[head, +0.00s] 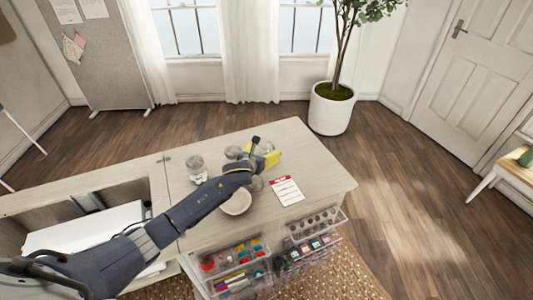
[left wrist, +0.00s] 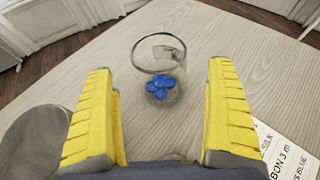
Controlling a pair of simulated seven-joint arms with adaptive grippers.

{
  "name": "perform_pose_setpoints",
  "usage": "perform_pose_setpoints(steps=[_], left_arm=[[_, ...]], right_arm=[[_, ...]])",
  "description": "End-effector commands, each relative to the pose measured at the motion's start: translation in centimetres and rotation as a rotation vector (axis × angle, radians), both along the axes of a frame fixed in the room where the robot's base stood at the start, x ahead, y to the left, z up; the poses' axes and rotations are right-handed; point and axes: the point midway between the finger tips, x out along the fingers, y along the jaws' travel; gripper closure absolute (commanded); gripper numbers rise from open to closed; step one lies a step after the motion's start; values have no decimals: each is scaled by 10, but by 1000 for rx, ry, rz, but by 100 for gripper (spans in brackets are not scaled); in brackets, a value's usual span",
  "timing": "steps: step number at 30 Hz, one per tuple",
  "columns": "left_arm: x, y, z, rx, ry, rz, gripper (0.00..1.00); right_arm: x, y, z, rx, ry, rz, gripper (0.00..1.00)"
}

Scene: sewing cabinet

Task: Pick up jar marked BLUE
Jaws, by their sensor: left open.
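A clear glass jar (left wrist: 160,62) with blue pieces at its bottom stands on the tabletop in the left wrist view. It carries a small label whose writing is too small to read. My left gripper (head: 268,158) is over the table in the head view, its yellow fingers spread. In the left wrist view the open gripper (left wrist: 160,75) has one finger on each side of the jar's line, with clear gaps. The jar appears just beyond and between the fingers, not held. In the head view the arm and gripper largely hide that spot. My right gripper is not in view.
Another glass jar (head: 197,168) stands left of my arm, and a pale bowl (head: 236,204) sits below it. A red-topped card (head: 287,191) lies to the right. Clear drawers (head: 240,265) with sewing supplies stand open at the front. The table's right end is clear.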

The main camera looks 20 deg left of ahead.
Motion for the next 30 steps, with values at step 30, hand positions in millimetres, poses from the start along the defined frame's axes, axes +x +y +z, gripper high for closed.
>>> perform_pose_setpoints(steps=[30], left_arm=[[67,-6,-28,0,-1,1,11]], right_arm=[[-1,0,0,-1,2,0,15]])
